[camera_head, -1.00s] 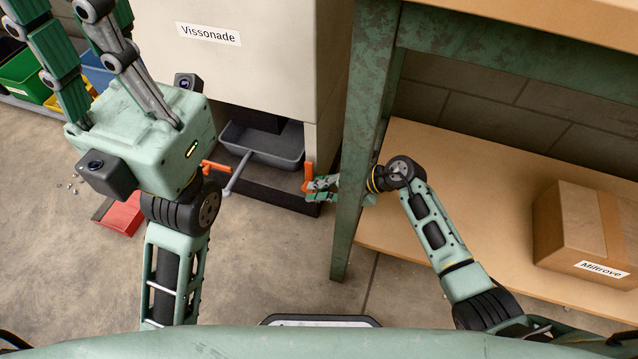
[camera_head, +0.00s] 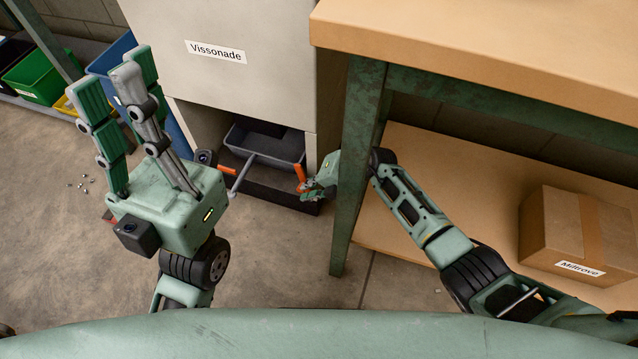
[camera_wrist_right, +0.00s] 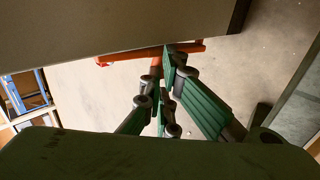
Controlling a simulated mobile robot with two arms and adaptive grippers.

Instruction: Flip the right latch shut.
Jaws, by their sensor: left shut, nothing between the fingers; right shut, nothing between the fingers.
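The right latch (camera_head: 300,174) is an orange lever at the right front corner of the low opening in the pale machine cabinet (camera_head: 240,95). It stands roughly upright in the head view. In the right wrist view the orange latch (camera_wrist_right: 125,56) shows a long bar beyond the fingers. My right gripper (camera_head: 312,192) is shut and empty, close against the latch; exact contact is unclear. Its fingertips overlap the orange part in the wrist view (camera_wrist_right: 165,68). The left latch (camera_head: 225,171) is mostly hidden behind my left gripper (camera_head: 118,82), which is shut, empty and raised.
A grey tray (camera_head: 270,148) with a grey handle bar sits in the opening. A green table leg (camera_head: 350,190) stands right beside my right wrist, under the wooden bench top (camera_head: 500,50). A carton (camera_head: 550,225) rests on the lower shelf. Coloured bins (camera_head: 40,80) stand back left.

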